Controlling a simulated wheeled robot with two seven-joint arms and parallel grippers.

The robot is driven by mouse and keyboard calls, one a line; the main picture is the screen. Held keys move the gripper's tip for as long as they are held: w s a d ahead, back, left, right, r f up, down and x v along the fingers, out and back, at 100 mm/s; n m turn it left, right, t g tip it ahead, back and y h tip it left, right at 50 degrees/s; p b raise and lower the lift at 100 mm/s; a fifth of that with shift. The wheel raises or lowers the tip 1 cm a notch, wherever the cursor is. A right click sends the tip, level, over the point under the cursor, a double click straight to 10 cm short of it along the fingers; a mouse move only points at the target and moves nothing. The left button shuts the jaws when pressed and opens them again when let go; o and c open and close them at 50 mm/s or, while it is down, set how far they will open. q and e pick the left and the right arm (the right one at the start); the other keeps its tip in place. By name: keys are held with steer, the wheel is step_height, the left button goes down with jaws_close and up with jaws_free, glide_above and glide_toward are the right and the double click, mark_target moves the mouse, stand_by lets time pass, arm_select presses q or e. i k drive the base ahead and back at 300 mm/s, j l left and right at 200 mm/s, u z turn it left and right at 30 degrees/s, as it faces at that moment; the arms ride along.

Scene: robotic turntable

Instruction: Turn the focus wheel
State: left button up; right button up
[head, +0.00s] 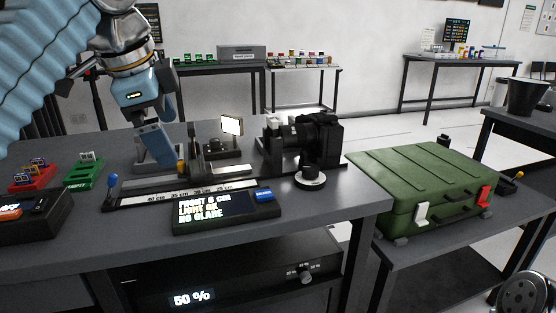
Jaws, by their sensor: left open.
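The likely focus wheel is a black knob on a white marked disc (310,180), near the front right of the bench, just in front of the black camera (312,137). My left gripper (163,135) hangs open over the left part of the bench, fingers pointing down. It is well to the left of the wheel, near the rail with a white centimetre scale (185,193), and holds nothing that I can see. A lit square light panel (232,126) stands between the gripper and the camera. My right gripper is not in view.
A display box (228,209) with a blue button lies in front of the scale. A blue-topped lever (112,181) stands at its left end. Red (33,179) and green (84,173) racks sit left. A green case (425,185) lies on the lower table right.

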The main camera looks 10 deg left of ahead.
mark_target(309, 171)
steer(key=k, duration=1)
